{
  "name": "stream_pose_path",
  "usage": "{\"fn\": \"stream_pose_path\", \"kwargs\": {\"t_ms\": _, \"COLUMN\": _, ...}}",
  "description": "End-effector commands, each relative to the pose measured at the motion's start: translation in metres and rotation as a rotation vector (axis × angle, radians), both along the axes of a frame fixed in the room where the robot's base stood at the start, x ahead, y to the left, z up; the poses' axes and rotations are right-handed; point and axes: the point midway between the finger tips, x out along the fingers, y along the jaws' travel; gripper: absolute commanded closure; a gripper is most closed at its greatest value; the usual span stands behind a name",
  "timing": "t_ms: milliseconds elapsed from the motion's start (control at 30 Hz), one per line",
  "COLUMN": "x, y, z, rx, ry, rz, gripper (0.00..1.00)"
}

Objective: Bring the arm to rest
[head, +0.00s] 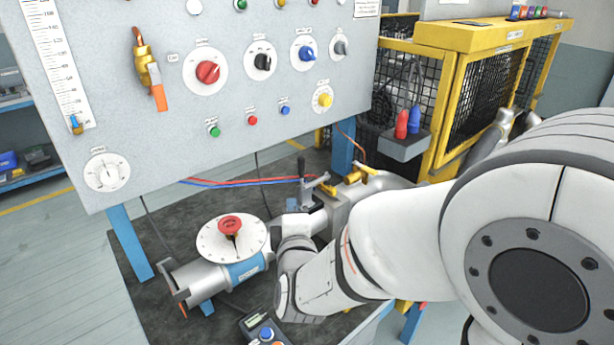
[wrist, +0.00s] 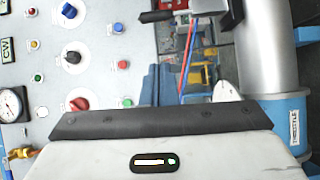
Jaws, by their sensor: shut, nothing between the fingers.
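My white arm crosses the right and lower middle of the head view, folded above the dark mat beside the pipework. I cannot make out its fingertips in the head view. In the wrist view my gripper (wrist: 160,122) shows as a broad dark bar with a pale housing below it, across the bottom. It is shut, with nothing seen held. The grey panel (head: 190,120) stands apart to the left in the wrist view. A pipe with a blue band (wrist: 288,118) is close by on the right.
A round dial with a red knob (head: 230,228) sits on the pipe beside my arm. Red and blue hoses (head: 255,182) run behind it. A handheld pendant (head: 265,332) lies at the front. A yellow mesh cage (head: 448,105) stands behind; open floor (head: 50,270) is at left.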

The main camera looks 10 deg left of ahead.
Motion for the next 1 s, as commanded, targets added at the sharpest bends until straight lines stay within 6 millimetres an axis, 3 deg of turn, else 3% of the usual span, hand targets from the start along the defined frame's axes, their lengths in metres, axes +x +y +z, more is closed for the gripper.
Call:
{"fn": "stream_pose_path", "kwargs": {"t_ms": 267, "x": 0.014, "y": -0.048, "z": -0.008, "rx": 0.292, "ry": 0.367, "rz": -0.023, "gripper": 1.00}}
{"fn": "stream_pose_path", "kwargs": {"t_ms": 467, "x": 0.000, "y": -0.104, "z": -0.019, "rx": 0.543, "ry": 0.717, "rz": -0.164, "gripper": 1.00}}
{"fn": "stream_pose_path", "kwargs": {"t_ms": 667, "x": -0.041, "y": -0.171, "z": -0.028, "rx": 0.771, "ry": 1.013, "rz": -0.452, "gripper": 1.00}}
{"fn": "stream_pose_path", "kwargs": {"t_ms": 800, "x": -0.083, "y": -0.220, "z": -0.031, "rx": 0.918, "ry": 1.159, "rz": -0.736, "gripper": 1.00}}
{"fn": "stream_pose_path", "kwargs": {"t_ms": 1000, "x": -0.138, "y": -0.268, "z": -0.029, "rx": 1.066, "ry": 1.241, "rz": -1.104, "gripper": 1.00}}
